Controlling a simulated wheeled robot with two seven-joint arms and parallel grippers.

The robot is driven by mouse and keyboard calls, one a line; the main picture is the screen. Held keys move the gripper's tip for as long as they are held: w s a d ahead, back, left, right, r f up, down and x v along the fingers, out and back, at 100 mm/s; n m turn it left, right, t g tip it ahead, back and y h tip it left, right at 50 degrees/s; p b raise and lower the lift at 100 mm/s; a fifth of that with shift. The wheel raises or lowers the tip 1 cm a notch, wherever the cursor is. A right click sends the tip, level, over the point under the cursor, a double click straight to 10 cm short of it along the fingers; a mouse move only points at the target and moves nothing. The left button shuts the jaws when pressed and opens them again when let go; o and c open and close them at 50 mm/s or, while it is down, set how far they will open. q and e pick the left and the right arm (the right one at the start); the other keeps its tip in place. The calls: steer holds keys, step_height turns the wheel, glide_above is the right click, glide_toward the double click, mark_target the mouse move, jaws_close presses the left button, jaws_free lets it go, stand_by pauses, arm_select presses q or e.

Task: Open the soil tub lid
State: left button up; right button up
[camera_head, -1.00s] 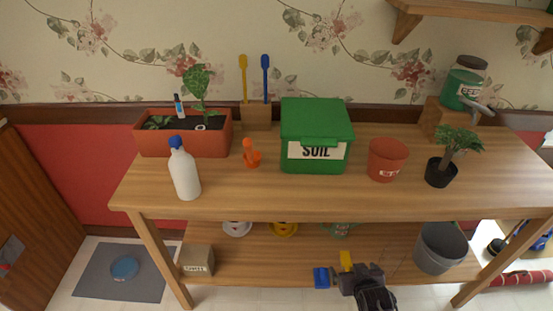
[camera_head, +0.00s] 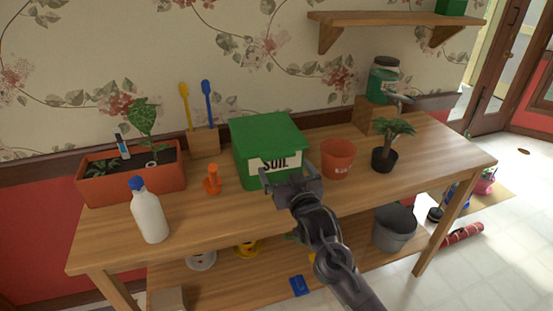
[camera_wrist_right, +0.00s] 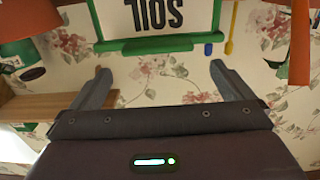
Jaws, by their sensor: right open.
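The green soil tub (camera_head: 247,165) stands on the wooden table with its green lid (camera_head: 267,132) shut. A white "SOIL" label (camera_head: 262,166) is on its front. My right gripper (camera_head: 293,177) is in front of the tub's lower right front, its jaws open and empty. In the right wrist view the open fingers (camera_wrist_right: 155,85) point toward the tub, whose label (camera_wrist_right: 160,15) and a green bar (camera_wrist_right: 150,45) show upside down between and beyond them. I cannot tell whether a finger touches the tub. My left gripper is not in view.
An orange pot (camera_head: 338,160) stands close right of the tub, with a small potted tree (camera_head: 385,158) beyond it. An orange spray nozzle (camera_head: 212,182), white bottle (camera_head: 149,215) and planter (camera_head: 110,185) stand to the left. A wall shelf (camera_head: 390,18) hangs above right.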

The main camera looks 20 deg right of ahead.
mark_target(279, 157)
steer(key=w, duration=0.4)
steer(key=shift+w+d+p, duration=0.2)
steer(key=shift+p, duration=0.1)
steer(key=shift+w+a, duration=0.1)
steer(key=shift+w, duration=0.65)
steer(key=shift+c, duration=0.3)
